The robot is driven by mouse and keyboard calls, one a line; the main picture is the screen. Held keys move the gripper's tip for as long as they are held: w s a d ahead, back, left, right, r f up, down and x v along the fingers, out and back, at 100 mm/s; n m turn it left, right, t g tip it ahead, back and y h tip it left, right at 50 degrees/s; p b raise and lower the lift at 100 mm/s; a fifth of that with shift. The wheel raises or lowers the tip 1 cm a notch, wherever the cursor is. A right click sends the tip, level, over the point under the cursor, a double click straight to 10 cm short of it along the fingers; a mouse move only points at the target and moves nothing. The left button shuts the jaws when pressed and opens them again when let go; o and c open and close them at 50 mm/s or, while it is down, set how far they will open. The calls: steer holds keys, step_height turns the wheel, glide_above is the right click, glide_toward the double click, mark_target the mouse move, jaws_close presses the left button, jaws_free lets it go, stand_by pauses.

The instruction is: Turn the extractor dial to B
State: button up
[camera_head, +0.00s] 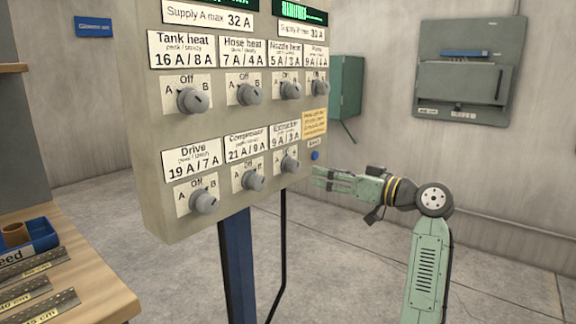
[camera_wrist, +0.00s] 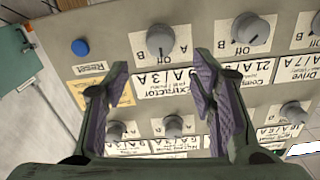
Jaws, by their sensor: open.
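The extractor dial (camera_head: 289,164) is a grey knob at the lower right of the panel, under the label "Extractor 9 A / 3 A". In the wrist view, which is upside down, the same dial (camera_wrist: 160,40) stands beyond my fingertips, with A, Off and B around it. Its mark seems to point to Off. My gripper (camera_head: 322,178) is open and empty, right of the panel's lower right corner in the head view. In the wrist view the two purple-padded fingers of my gripper (camera_wrist: 160,82) frame the extractor label, apart from the dial.
The compressor dial (camera_head: 252,180) is the close neighbour of the extractor dial. A blue reset button (camera_head: 315,155) is on its other side. More dials fill the upper row. A wooden bench (camera_head: 95,285) stands at left; a grey wall box (camera_head: 462,75) hangs behind.

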mark_target(298, 167)
steer(key=p+x, duration=0.2)
steer(key=x, duration=0.8)
steer(key=shift+w+a, duration=0.1)
steer(key=c, duration=1.1)
steer(key=shift+c, duration=0.2)
steer(key=shift+m+p, duration=0.35)
steer(key=shift+m, duration=0.05)
steer(key=m+p, duration=0.2)
steer(key=shift+r+m, duration=0.2)
steer(key=shift+m, duration=0.2)
steer(key=shift+f+m+p, duration=0.15)
steer(key=shift+m+p, duration=2.05)
steer(key=shift+m, duration=0.3)
